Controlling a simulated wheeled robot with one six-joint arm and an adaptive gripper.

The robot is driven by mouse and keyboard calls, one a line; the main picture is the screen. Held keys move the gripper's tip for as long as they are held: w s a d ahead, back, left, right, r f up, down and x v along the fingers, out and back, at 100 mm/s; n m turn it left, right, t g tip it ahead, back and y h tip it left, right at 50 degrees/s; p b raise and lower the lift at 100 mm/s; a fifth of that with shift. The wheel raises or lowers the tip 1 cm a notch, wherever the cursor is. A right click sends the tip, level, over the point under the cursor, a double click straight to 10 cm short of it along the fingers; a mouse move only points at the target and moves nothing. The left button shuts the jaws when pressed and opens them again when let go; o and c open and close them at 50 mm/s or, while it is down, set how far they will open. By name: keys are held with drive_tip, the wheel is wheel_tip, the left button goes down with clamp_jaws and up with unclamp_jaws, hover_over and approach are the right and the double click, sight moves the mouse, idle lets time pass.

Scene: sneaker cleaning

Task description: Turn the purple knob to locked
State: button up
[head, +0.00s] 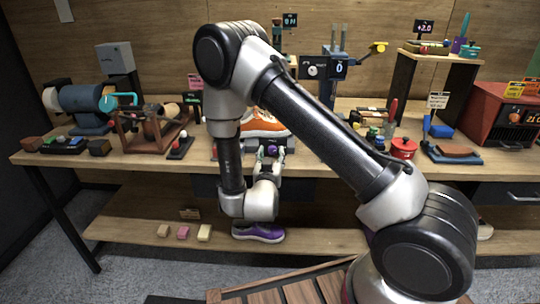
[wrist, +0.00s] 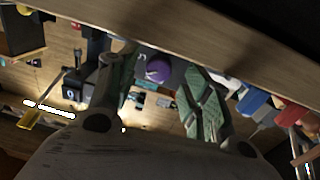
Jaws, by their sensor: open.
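The purple knob (wrist: 158,69) shows as a round purple cap on a dark mount in the wrist view, between the two fingertips and beyond them. In the head view the knob (head: 272,149) is a small purple spot at the table's front edge, below an orange sneaker (head: 264,124). My gripper (wrist: 160,66) is open, with gaps between the green-grey finger pads and the knob. In the head view my gripper (head: 268,158) is in front of the table edge, partly hidden by my wrist. The knob's pointer and any lock marking cannot be made out.
The wooden workbench (head: 330,165) carries a blue grinder-like machine (head: 85,100), a wooden rack (head: 150,128), a red pot (head: 403,148) and a red box (head: 500,115). A purple shoe (head: 258,233) and small blocks (head: 183,232) lie on the lower shelf (head: 130,230).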

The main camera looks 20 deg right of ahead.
drive_tip(key=shift+w+d, duration=0.25)
drive_tip(key=shift+w, duration=0.3)
drive_tip(key=shift+c, duration=0.3)
drive_tip(key=c, duration=1)
drive_tip(key=shift+m, duration=1.5)
drive_tip(key=o, duration=1.1)
drive_tip(key=shift+c, duration=0.2)
